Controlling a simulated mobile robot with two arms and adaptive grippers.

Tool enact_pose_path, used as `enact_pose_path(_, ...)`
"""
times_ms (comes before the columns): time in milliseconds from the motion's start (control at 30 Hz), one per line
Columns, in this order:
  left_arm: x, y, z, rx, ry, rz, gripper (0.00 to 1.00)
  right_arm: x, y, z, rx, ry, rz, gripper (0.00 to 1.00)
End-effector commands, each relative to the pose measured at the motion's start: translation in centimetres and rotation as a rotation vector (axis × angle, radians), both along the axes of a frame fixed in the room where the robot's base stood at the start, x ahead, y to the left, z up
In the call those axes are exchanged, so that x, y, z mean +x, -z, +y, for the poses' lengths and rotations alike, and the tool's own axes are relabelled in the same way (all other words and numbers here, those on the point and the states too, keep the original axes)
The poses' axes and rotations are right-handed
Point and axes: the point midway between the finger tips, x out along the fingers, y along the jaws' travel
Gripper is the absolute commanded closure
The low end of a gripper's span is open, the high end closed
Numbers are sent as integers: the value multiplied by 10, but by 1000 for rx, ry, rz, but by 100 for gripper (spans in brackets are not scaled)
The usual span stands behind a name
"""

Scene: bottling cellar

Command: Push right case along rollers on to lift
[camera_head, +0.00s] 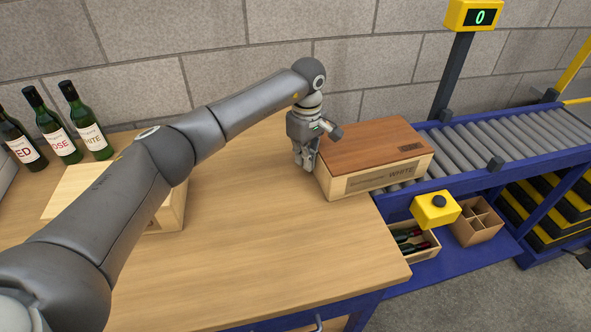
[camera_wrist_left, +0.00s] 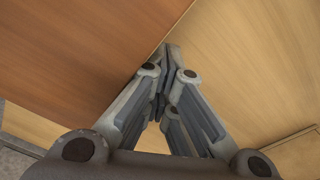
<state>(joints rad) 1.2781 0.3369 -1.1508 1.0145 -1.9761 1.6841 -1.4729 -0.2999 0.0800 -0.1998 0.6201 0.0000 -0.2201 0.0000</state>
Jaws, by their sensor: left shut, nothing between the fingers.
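The right case (camera_head: 372,148) is a wooden box with a reddish-brown lid and a label reading WHITE on its front. It sits at the table's right end, its right side reaching the start of the rollers (camera_head: 480,141). My left gripper (camera_head: 306,166) points down, shut and empty, close beside the case's left end. In the left wrist view the shut fingers (camera_wrist_left: 168,52) lie along the edge of the brown lid (camera_wrist_left: 85,50); I cannot tell whether they touch the case. A second, paler case (camera_head: 170,212) stands at the left, partly hidden behind my left arm. My right gripper is out of view.
Several wine bottles (camera_head: 65,135) stand at the back left. A post with a yellow display (camera_head: 473,15) reading 0 rises behind the rollers. A yellow button box (camera_head: 435,208) is at the front of the conveyor, above a bottle crate and a divided carton (camera_head: 476,235). The table's front middle is clear.

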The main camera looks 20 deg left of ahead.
Motion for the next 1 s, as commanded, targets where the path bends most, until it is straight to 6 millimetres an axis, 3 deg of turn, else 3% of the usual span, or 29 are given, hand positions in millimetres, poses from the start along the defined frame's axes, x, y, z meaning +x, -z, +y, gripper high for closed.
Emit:
enact_pose_path(533, 20, 1, -33, -2, 1, -1, 100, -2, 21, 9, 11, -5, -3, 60)
enact_pose_path(1000, 21, 0, -34, -1, 1, 0, 100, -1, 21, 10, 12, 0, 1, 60)
